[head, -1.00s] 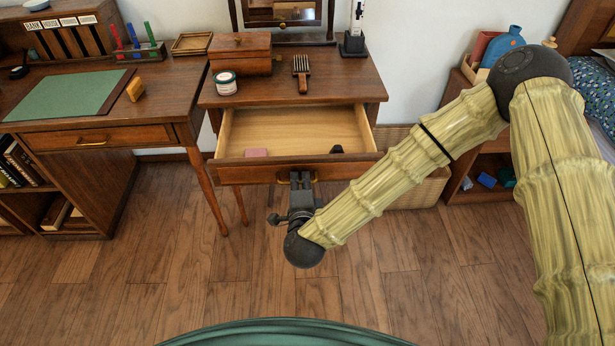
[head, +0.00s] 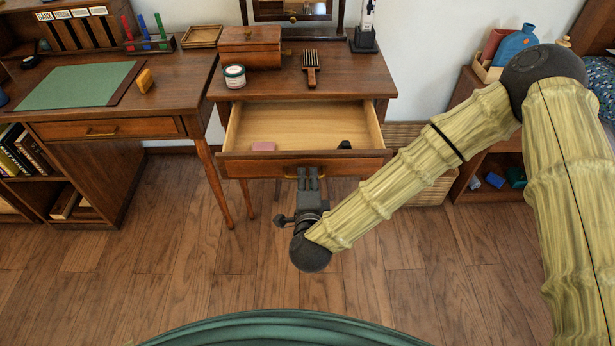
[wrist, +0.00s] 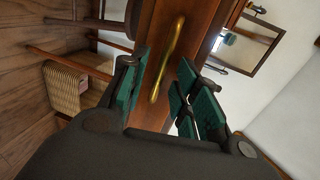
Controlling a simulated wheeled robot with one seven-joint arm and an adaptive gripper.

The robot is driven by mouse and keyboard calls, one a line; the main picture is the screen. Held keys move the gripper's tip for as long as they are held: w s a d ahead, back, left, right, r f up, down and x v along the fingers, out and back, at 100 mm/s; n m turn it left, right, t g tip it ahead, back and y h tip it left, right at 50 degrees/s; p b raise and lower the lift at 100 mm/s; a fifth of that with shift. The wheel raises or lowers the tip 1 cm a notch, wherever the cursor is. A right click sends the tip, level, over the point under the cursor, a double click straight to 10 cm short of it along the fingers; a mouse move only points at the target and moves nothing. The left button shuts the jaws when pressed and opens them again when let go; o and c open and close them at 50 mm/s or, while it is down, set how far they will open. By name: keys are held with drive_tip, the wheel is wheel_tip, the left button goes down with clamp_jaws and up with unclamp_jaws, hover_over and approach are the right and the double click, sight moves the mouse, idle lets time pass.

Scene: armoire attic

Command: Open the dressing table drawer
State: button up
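The dressing table (head: 385,88) stands in the middle of the head view, with its drawer (head: 290,125) pulled well out and its pale wooden inside showing. A pink item (head: 263,146) and a small black item (head: 344,145) lie in the drawer near its front. The brass handle (wrist: 167,58) is on the drawer front. My gripper (head: 308,173) is at the handle in the head view. In the wrist view my gripper (wrist: 160,90) has its green-padded fingers apart, on either side of the handle, with visible gaps. Whether a finger touches the handle cannot be told.
A jar (head: 234,76), a wooden box (head: 250,48) and a brush (head: 311,68) stand or lie on the dressing table. A desk (head: 165,95) is to the left. A wicker basket (head: 430,188) and a low shelf (head: 500,165) are to the right. The floor in front is clear.

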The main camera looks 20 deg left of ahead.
drive_tip(key=v, duration=0.9)
drive_tip(key=shift+s, duration=0.35)
drive_tip(key=shift+d, duration=0.1)
drive_tip(key=s+d+f+n+g, duration=0.2)
drive_tip(key=d+f+n+g, duration=0.15)
drive_tip(key=d+f, duration=0.35)
drive_tip(key=s+d+f+n+g, duration=0.2)
drive_tip(key=d+f+n+g, duration=0.15)
drive_tip(key=f, duration=0.65)
drive_tip(key=s+d+f+n+g+h, duration=0.2)
drive_tip(key=s+d+f, duration=0.2)
drive_tip(key=d, duration=0.4)
drive_tip(key=s+d+f+n+g+h, duration=0.1)
drive_tip(key=s+d+f+n+g, duration=0.1)
drive_tip(key=s+d+f, duration=0.35)
drive_tip(key=s+d+n+g+h, duration=0.1)
drive_tip(key=s+d+g, duration=0.15)
drive_tip(key=d, duration=0.45)
drive_tip(key=s+d+n+g+h, duration=0.1)
drive_tip(key=s+d+h, duration=0.1)
drive_tip(key=s+d, duration=0.35)
wheel_tip(320, 180, up, 13)
drive_tip(key=w+d+p, duration=0.1)
drive_tip(key=p, duration=1.3)
drive_tip(key=shift+w+d+r, duration=0.2)
drive_tip(key=shift+w+d, duration=0.1)
